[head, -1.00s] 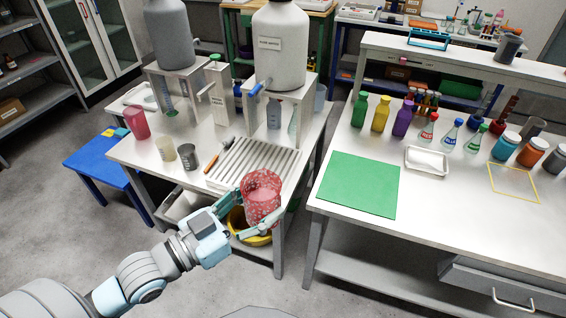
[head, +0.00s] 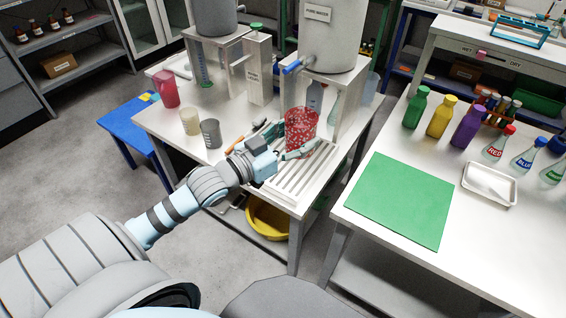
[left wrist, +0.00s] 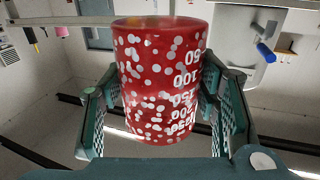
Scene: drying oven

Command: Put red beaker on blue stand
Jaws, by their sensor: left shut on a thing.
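A red beaker with white spots (head: 301,124) is held between the fingers of my left gripper (head: 298,139), over the back part of the ribbed drain rack on the white table. In the left wrist view the red beaker (left wrist: 160,80) fills the middle, with volume marks on its side and a finger on each side. Whether its base touches the rack is hidden. The blue stand (head: 133,126), a low blue table, is at the left beyond the white table's edge. Small yellow and blue items lie at its far end. My right gripper is out of view.
The ribbed rack (head: 290,178) has large water tanks (head: 328,35) on stands behind it. A pink cup (head: 165,88), a cream beaker (head: 189,121) and a grey beaker (head: 211,133) stand on the table's left side. A yellow basin (head: 268,220) sits below. A green mat (head: 400,198) lies right.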

